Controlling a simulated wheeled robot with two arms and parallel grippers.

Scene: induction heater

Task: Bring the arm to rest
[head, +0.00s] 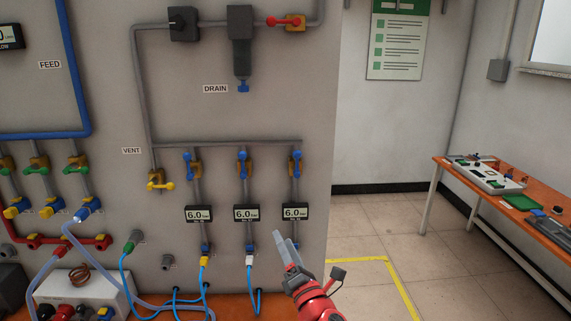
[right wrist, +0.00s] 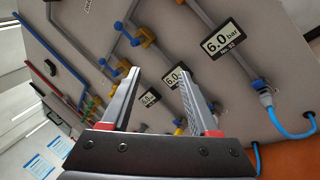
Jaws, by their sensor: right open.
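My right gripper (head: 286,248) is in the lower middle of the head view, on a red wrist, in front of the panel's lower right part. In the right wrist view its two grey fingers (right wrist: 160,82) stand apart with nothing between them. Beyond them is the grey panel (head: 110,95) with gauges and blue-handled valves. In the head view the fingers appear just below the rightmost gauge (head: 295,212); I cannot tell how far they are from the panel. My left gripper is not in view.
Blue hoses (head: 203,275) hang from connectors low on the panel. A white box (head: 95,290) with a copper coil stands at lower left. An orange table (head: 480,205) with trays stands at right. The tiled floor (head: 370,230) between panel and table is clear, with yellow tape.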

